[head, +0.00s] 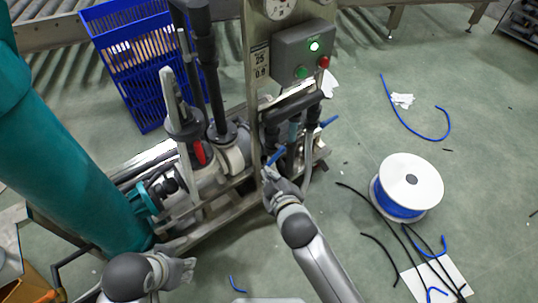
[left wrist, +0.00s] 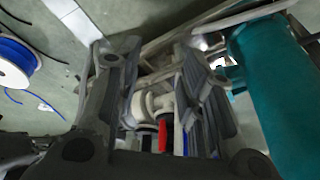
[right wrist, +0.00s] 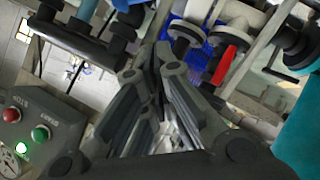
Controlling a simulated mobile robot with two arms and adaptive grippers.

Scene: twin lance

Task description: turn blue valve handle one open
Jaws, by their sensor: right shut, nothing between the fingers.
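A short blue valve handle (head: 276,156) sits on the pipework below the control box, in the middle of the head view. A second blue handle (head: 329,121) sticks out further right on the same pipework. I cannot tell which is number one. My right gripper (head: 268,174) is shut and empty, its fingertips just below the nearer handle; contact cannot be made out. Its closed fingers also show in the right wrist view (right wrist: 150,58). My left gripper (head: 186,270) is low on the left, away from both handles. Its fingers stand apart in the left wrist view (left wrist: 158,62).
A grey control box (head: 302,54) with lit buttons stands above the handles. A red lever (head: 199,153) is on the pipework to the left. A thick teal pipe (head: 70,160) stands at left. A cable spool (head: 408,180) and loose hoses lie on the floor at right.

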